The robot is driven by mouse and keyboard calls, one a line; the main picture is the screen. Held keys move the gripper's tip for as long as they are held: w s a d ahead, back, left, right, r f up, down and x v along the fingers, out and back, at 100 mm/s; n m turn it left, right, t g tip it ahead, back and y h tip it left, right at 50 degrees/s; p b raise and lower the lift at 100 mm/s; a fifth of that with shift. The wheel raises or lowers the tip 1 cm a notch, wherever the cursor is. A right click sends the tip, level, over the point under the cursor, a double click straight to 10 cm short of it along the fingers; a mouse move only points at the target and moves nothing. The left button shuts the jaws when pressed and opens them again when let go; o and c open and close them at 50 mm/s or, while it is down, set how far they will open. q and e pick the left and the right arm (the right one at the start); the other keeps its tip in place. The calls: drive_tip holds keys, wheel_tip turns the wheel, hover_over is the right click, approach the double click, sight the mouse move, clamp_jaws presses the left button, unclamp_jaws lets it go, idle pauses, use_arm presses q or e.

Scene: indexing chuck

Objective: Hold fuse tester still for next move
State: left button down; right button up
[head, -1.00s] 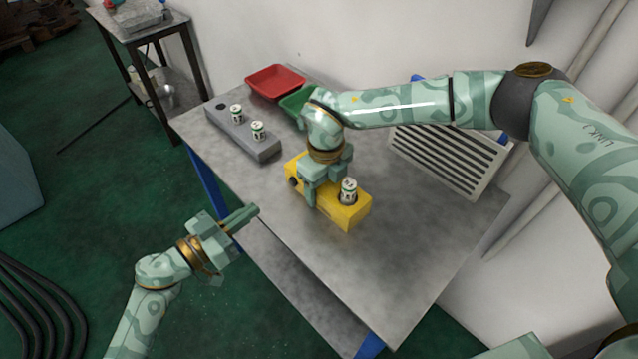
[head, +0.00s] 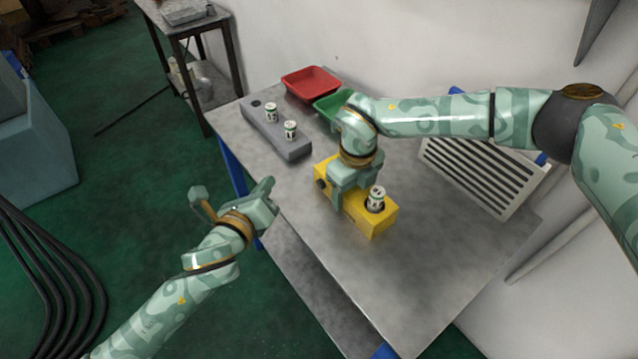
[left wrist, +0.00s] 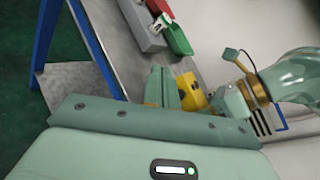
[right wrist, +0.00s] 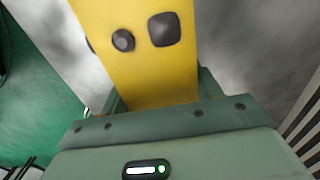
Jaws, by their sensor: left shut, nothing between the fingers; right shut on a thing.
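The fuse tester is a yellow box (head: 381,222) on the table, with a white-and-green fuse (head: 376,199) standing upright in its near-right end. My right gripper (head: 352,187) is shut across the tester's middle from above. In the right wrist view, the yellow body (right wrist: 150,75) lies between the fingers, with two dark round-edged features on top. My left gripper (head: 268,187) is shut and empty at the table's left edge, apart from the tester. In the left wrist view, its closed fingers (left wrist: 161,86) show in front of part of the tester (left wrist: 191,92).
A grey block (head: 283,144) holds two upright fuses and one empty dark hole. A red tray (head: 311,83) and a green tray (head: 328,105) are at the back. A slatted pale panel (head: 480,178) stands at the right. The table's front (head: 400,300) is clear.

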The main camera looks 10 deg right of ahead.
sight(321, 184)
use_arm(q)
drive_tip(key=s+f+m+g, duration=0.1)
drive_tip(key=m, duration=0.2)
drive_tip(key=s+f+m+g+y, duration=0.1)
drive_tip(key=m, duration=0.2)
drive_tip(key=s+f+m+g, duration=0.1)
drive_tip(key=s+m, duration=0.1)
drive_tip(key=m, duration=0.1)
drive_tip(key=shift+s+f+y, duration=0.1)
drive_tip(key=shift+f+y, duration=0.2)
drive_tip(key=shift+f, duration=0.1)
drive_tip(key=shift+d, duration=0.1)
drive_tip(key=shift+w+d, duration=0.7)
drive_tip(key=shift+d, duration=0.6)
drive_tip(key=shift+w+d, duration=0.7)
drive_tip(key=shift+d, duration=0.55)
drive_tip(key=shift+w+d, duration=0.7)
drive_tip(key=shift+d, duration=0.6)
drive_tip(key=shift+d, duration=0.15)
drive_tip(key=shift+w+d, duration=0.15)
drive_tip(key=shift+d, duration=0.05)
